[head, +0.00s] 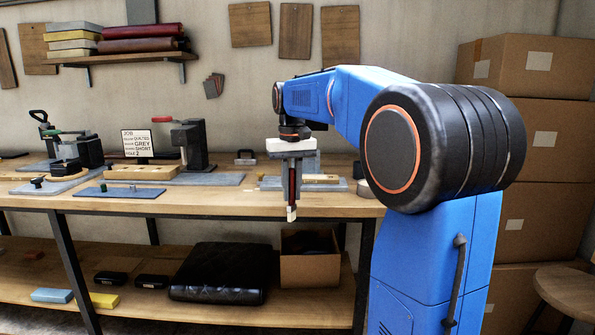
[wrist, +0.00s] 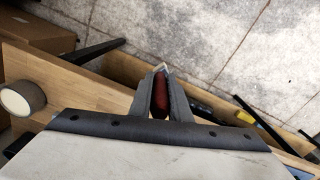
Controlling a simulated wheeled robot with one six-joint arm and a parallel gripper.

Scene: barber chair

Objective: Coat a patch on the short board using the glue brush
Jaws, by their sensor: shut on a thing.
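My gripper (head: 291,190) is shut on the glue brush (head: 292,212), which hangs tip down with a dark red handle and a pale tip. The wrist view also shows the red handle (wrist: 160,95) between my fingers (wrist: 161,108). The brush is around the bench's front edge, with floor seen past it in the wrist view. One pale wooden board (head: 142,172) lies on a grey plate at the left. Another pale board (head: 320,178) lies behind my gripper, partly hidden. I cannot tell for certain which is the short board. No glue patch can be made out.
The workbench (head: 225,202) carries a job sign (head: 138,142), black clamp devices (head: 190,143) and a blue plate (head: 117,190). A tape roll (wrist: 22,98) shows in the wrist view. A lower shelf holds a black folded bundle (head: 218,272) and an open carton (head: 310,268). Boxes (head: 535,110) stack at right.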

